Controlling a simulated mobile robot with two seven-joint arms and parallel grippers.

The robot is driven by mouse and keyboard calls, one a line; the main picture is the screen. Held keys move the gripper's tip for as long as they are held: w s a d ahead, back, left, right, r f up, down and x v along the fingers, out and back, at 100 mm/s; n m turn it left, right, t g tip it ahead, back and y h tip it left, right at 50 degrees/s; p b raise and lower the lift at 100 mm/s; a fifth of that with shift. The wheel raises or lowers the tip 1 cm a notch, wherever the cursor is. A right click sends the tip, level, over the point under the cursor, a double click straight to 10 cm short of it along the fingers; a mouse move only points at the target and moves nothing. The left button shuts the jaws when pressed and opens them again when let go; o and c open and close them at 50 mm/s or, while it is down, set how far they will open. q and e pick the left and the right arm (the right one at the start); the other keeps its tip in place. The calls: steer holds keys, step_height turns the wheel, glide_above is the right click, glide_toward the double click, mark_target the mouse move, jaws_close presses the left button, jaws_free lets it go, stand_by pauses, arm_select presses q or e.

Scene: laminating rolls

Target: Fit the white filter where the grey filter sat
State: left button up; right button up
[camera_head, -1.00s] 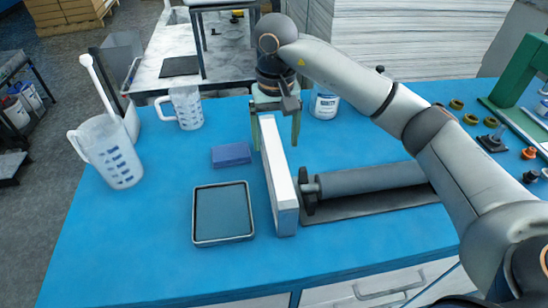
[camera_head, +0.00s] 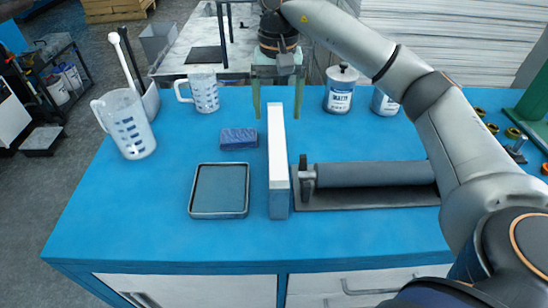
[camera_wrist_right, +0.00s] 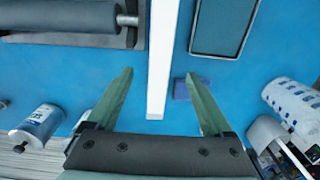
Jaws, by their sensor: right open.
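A long block (camera_head: 277,135) with a white top and pale blue-grey end stands upright on the blue table; I take it for the white filter, though its name cannot be confirmed. It also shows in the right wrist view (camera_wrist_right: 162,50). My right gripper (camera_head: 278,112) is open and empty at the block's far end, its green fingers to either side of it in the picture. The fingers also show in the right wrist view (camera_wrist_right: 160,75), with clear gaps to the block. I cannot make out a grey filter or its seat. My left gripper is not in view.
A dark-filled tray (camera_head: 219,213) lies left of the block; a grey roller (camera_head: 370,173) on a dark base lies right. Behind are a blue sponge (camera_head: 238,138), measuring jugs (camera_head: 128,125) and labelled cans (camera_head: 340,92). The table's front is clear.

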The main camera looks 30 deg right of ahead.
mark_target(277, 138)
steer(key=f, duration=0.9)
steer(key=shift+w+d+f+p, duration=0.15)
steer(key=shift+w+f+p, duration=0.15)
steer(key=shift+f+p, duration=0.1)
jaws_close()
stand_by(0.4)
